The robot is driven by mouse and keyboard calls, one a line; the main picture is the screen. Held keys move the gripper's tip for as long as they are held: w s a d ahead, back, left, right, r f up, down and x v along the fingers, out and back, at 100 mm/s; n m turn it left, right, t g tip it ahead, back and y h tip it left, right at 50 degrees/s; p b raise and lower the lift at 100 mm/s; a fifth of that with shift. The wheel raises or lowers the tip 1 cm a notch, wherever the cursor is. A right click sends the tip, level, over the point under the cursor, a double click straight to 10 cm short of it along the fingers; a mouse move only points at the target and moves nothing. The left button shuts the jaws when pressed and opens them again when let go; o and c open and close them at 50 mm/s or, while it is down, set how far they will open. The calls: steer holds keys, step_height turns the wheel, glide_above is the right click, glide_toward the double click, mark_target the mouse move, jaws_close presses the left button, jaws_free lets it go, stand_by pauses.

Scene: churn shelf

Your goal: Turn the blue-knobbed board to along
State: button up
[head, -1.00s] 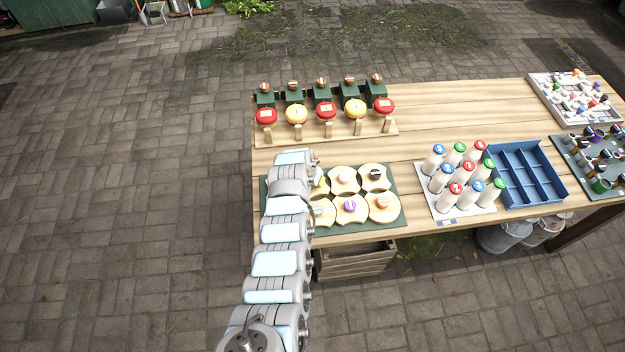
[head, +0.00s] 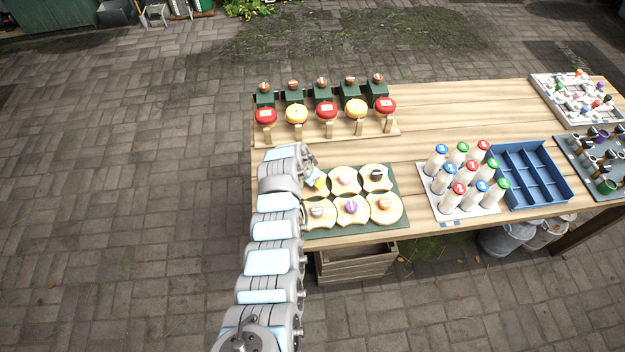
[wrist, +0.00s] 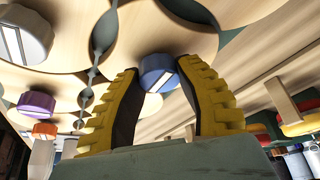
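The blue knob (wrist: 157,72) has a white stripe and stands on a pale round wooden board (wrist: 160,35). My gripper (wrist: 159,75) has ribbed yellow fingers with dark inner pads, one on each side of the knob. The fingertips appear to press on it, with hardly any gap. In the head view my gripper (head: 319,183) is over the back-left board of the green panel (head: 400,205). My wrist hides part of that board, and the blue knob cannot be made out there.
Neighbouring boards carry a purple knob (head: 351,207), an orange knob (head: 384,204) and others. Behind stands a rack of red and yellow round tops (head: 327,111). White bottles (head: 437,160) and a blue divided tray (head: 530,175) are to the right. Bare tabletop lies between.

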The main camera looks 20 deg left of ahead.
steer(key=o, duration=0.5)
steer(key=shift+f, duration=0.1)
steer(key=shift+s+r, duration=0.1)
steer(key=shift+r, duration=0.35)
steer(key=shift+v, duration=5.65)
steer(key=shift+f, duration=0.15)
